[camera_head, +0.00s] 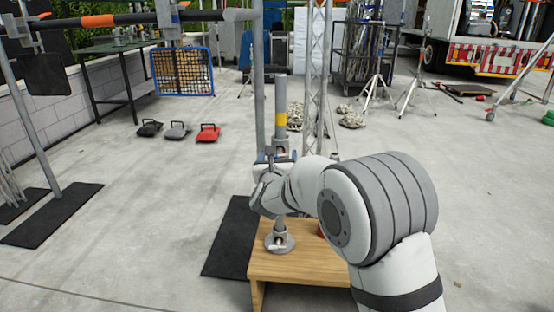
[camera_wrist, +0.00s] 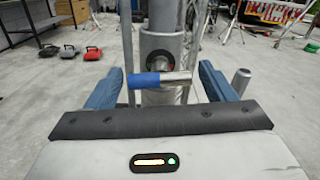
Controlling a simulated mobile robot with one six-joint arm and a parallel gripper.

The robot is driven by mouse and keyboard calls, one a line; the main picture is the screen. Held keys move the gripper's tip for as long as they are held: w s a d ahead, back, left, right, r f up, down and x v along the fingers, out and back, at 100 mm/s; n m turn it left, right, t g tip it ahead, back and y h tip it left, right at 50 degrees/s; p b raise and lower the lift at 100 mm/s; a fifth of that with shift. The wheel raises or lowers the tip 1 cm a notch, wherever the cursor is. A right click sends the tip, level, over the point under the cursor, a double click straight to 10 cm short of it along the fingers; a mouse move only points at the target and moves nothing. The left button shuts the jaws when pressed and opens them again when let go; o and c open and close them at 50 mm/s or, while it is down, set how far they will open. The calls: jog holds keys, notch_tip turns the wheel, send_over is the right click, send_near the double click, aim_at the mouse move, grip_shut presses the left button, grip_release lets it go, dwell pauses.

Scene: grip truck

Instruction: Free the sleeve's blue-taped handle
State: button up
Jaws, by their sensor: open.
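A grey upright post (camera_head: 281,95) with a yellow band stands on a round foot (camera_head: 280,243) on a low wooden platform (camera_head: 305,262). In the wrist view the sleeve (camera_wrist: 160,42) on the post fills the middle. A short metal handle (camera_wrist: 178,77) with blue tape (camera_wrist: 145,82) lies crosswise in front of it. My gripper (camera_head: 273,160) is at the post, partly hidden by my arm. In the wrist view my gripper (camera_wrist: 160,72) is open, its blue fingers either side of the handle, with a gap at both ends. I cannot tell how deep the handle sits between them.
A black mat (camera_head: 228,238) lies left of the platform. A thin upright pole (camera_head: 259,90) and a lattice truss (camera_head: 315,80) rise close to the post. Three weights, the nearest red (camera_head: 208,133), lie on the floor behind left.

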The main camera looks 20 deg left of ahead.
jog(key=shift+w, duration=0.35)
jog(key=c, duration=0.9)
jog(key=shift+a, duration=0.25)
jog(key=shift+c, duration=0.4)
jog(key=shift+d, duration=0.15)
